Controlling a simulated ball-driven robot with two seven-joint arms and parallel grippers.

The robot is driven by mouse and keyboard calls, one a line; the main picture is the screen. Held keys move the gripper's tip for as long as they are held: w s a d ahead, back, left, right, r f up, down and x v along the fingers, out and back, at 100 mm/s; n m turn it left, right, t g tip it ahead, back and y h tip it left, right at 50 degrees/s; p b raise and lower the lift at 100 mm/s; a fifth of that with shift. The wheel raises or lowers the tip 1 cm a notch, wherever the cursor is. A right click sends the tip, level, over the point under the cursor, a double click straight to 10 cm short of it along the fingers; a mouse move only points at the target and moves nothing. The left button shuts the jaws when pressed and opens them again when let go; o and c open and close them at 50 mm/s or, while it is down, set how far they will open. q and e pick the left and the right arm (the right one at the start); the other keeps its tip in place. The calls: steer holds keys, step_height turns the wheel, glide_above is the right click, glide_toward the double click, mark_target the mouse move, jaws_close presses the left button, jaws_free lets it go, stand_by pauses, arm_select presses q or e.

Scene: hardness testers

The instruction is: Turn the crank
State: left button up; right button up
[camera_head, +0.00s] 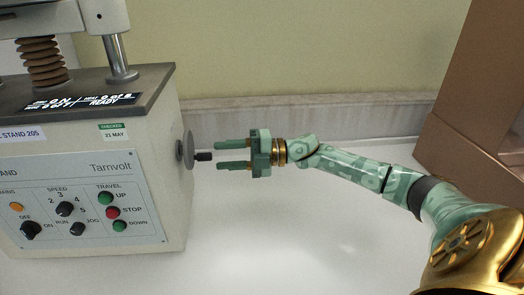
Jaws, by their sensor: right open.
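The crank (187,149) is a grey disc on the right side of the cream tester (165,205). A short black handle (204,156) sticks out from it to the right. My right gripper (218,155) is open, with its green fingers pointing left toward the crank. The fingertips are near the end of the handle, one above and one below its line in the picture. I cannot tell whether they overlap it in depth. My left gripper is not in view.
The tester's front panel (75,195) carries knobs and coloured buttons. A metal post (118,40) and a brown bellows (42,60) stand on its dark top. A brown box-like object (475,110) is at the right. The white surface (290,235) between is clear.

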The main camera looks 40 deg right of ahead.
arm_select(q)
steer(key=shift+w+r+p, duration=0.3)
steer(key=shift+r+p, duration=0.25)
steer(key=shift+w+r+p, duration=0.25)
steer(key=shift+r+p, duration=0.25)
arm_select(e)
steer(key=v, duration=1.2)
